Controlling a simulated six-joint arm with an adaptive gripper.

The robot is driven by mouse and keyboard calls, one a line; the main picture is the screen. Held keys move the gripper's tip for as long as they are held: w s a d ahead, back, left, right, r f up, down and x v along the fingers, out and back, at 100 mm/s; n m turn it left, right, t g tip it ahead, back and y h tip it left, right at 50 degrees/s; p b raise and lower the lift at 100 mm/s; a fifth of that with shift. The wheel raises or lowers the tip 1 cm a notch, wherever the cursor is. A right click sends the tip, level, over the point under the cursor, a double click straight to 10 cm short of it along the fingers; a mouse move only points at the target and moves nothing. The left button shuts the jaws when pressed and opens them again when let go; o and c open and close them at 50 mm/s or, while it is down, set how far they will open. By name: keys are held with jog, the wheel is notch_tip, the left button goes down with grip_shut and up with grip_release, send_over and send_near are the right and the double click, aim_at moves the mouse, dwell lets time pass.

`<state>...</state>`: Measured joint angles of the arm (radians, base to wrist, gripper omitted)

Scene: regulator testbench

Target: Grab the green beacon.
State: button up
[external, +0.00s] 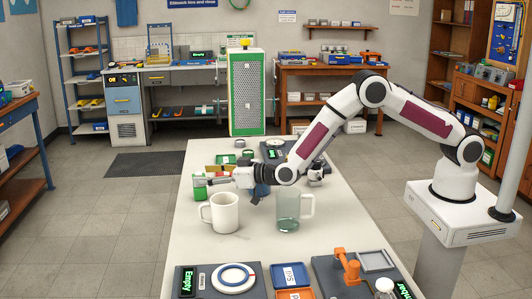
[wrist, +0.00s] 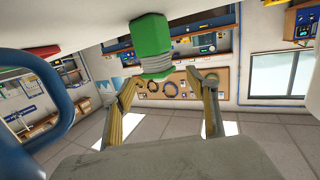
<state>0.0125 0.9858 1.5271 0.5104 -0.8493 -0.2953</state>
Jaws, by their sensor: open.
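The green beacon (external: 199,190) stands at the left edge of the white table in the external view, beside my gripper's tips. My gripper (external: 206,180) is low over the table and points left toward the beacon. In the wrist view its two fingers (wrist: 165,90) are spread wide with nothing gripped between them. The beacon shows beyond the fingertips, nearer the left finger. I cannot tell the exact gap.
A white mug (external: 224,213) and a clear greenish mug (external: 288,211) stand close in front of my gripper. A blue curved handle (wrist: 62,85) is near at the wrist view's left. Scales and trays fill the table's front (external: 232,258).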

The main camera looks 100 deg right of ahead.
aim_at(202, 174)
jog(key=shift+x, duration=1.55)
jog(key=shift+r, duration=0.1)
jog(key=c, duration=1.2)
